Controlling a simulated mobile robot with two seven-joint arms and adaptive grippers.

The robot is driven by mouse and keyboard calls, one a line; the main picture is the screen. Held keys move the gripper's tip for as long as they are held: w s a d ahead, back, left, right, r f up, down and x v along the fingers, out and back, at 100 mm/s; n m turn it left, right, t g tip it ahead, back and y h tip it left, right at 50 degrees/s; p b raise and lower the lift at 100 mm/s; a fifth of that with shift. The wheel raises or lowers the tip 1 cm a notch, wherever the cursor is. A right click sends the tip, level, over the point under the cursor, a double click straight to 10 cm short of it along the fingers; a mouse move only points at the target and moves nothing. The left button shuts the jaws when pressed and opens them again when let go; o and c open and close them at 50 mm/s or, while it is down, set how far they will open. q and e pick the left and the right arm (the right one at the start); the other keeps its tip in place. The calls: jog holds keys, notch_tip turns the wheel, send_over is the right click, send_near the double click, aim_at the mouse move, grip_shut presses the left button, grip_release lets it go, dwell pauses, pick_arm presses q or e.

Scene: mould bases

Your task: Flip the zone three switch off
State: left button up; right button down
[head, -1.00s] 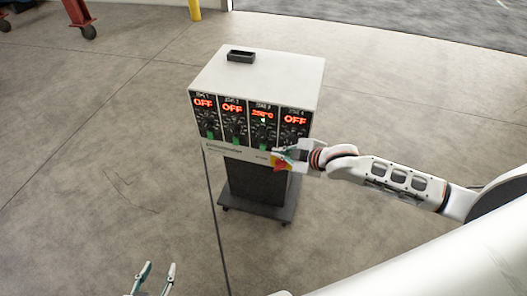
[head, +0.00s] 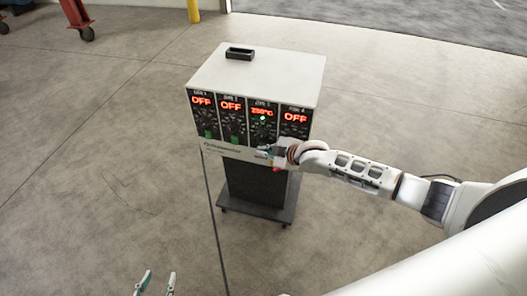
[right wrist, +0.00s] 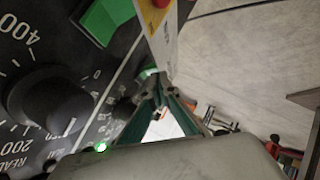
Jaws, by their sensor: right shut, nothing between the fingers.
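The white controller box (head: 262,72) has several black zone panels. The zone three panel (head: 263,128) reads about 250°C in red with a green light lit; the other displays read OFF. My right gripper (head: 264,153) is shut and empty at the lower edge of the zone three panel, hiding its switch there. In the right wrist view, the shut fingers (right wrist: 168,84) are close to the panel face, near a small green part; contact cannot be told. A green switch (right wrist: 107,18) and a black knob (right wrist: 50,105) also show. My left gripper (head: 157,284) is open and empty, low over the floor.
A red knob (head: 278,169) sits beside my right gripper, partly hidden. A black tray (head: 240,54) lies on the box top. The box stands on a dark wheeled stand (head: 256,190).

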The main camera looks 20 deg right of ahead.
jog(key=shift+f, duration=0.1)
dwell(0.3)
jog(key=shift+w+f+n+t, duration=0.2)
jog(key=shift+n+t, duration=0.1)
jog(key=shift+t, duration=0.1)
jog(key=shift+r, duration=0.1)
jog(key=shift+r+p, duration=0.7)
